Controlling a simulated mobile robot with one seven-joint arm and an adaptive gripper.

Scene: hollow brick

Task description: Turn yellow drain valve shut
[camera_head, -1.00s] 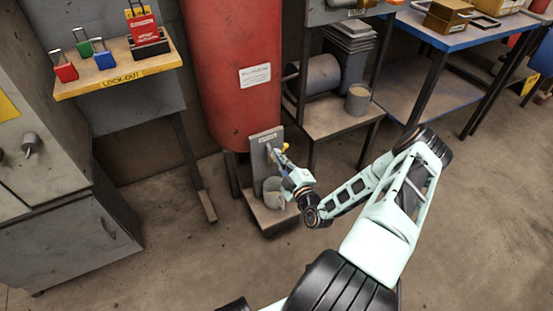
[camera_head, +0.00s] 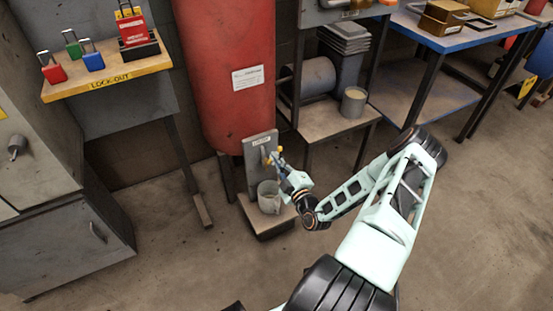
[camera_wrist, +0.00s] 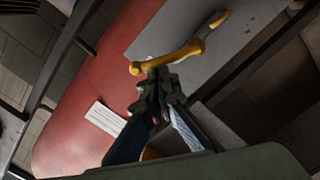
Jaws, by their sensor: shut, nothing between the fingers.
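The yellow drain valve (camera_wrist: 168,58) shows in the wrist view as a yellow lever with a bent end, in front of a grey plate (camera_wrist: 195,30). In the head view the valve (camera_head: 269,156) is small, on the grey upright plate below the red tank. My gripper (camera_wrist: 158,75) is shut with nothing between its fingers. Its tips are right at the lever's near part in the wrist view; I cannot tell whether they touch it. In the head view my gripper (camera_head: 280,163) is beside the valve and partly hides it.
The red tank (camera_head: 228,70) stands behind. A grey cup (camera_head: 268,196) sits on the low stand beneath the valve. A shelf with a can (camera_head: 354,101) is to the right, and a lock-out shelf (camera_head: 108,82) with padlocks to the left. The floor in front is open.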

